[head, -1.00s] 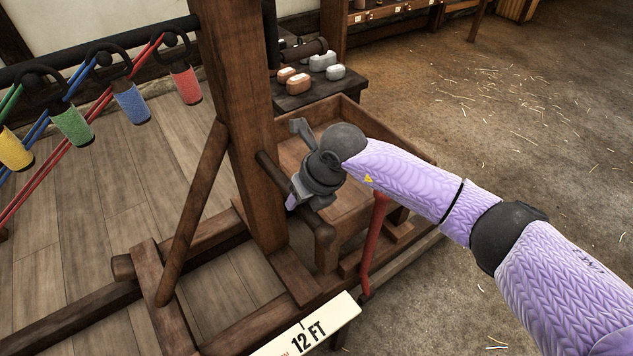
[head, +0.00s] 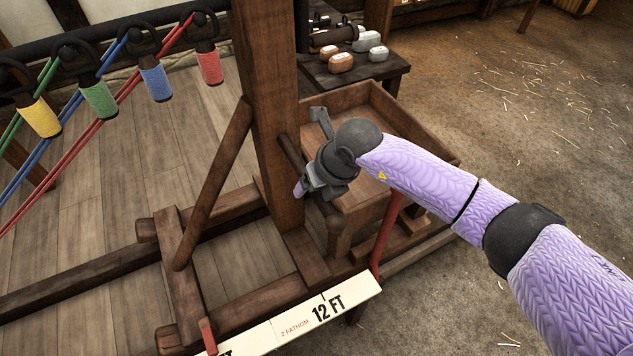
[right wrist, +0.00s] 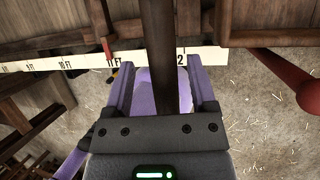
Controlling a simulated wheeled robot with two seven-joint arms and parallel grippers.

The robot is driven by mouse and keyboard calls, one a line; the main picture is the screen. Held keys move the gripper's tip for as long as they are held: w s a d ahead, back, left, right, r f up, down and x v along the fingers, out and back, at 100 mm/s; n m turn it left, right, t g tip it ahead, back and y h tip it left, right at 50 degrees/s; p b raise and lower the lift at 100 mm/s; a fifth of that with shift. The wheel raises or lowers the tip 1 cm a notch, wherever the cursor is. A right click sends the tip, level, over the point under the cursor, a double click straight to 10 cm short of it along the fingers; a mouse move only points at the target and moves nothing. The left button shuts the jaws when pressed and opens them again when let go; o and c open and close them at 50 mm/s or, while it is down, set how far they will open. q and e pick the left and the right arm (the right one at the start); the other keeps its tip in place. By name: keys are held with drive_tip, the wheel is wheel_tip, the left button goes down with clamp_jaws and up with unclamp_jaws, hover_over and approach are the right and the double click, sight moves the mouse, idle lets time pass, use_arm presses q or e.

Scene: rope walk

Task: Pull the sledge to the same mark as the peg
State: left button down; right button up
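The wooden sledge (head: 268,120) has a tall post, a brace and an open box, and stands near the 12 FT mark of the white scale board (head: 265,337). My right gripper (head: 306,187) is at the sledge's dark round bar (head: 291,150). In the right wrist view the bar (right wrist: 158,45) passes between the spread purple fingers, with gaps on both sides. My left gripper is not in view.
A red lever (head: 388,235) rises right of the scale board. Red, blue and green ropes run to hooks with coloured sleeves (head: 155,82) at upper left. A small table (head: 355,78) with copper and grey blocks stands behind the box. The floor (head: 530,130) at right is clear except for straw.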

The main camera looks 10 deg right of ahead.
drive_tip(key=shift+d+r, duration=0.1)
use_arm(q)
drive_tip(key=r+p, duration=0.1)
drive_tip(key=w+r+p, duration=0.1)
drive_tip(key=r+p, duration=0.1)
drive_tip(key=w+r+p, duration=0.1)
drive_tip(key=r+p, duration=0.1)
use_arm(e)
drive_tip(key=v, duration=0.9)
drive_tip(key=shift+s+r, duration=0.15)
drive_tip(key=shift+r, duration=0.15)
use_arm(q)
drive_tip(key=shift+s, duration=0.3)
use_arm(e)
drive_tip(key=shift+d, duration=0.1)
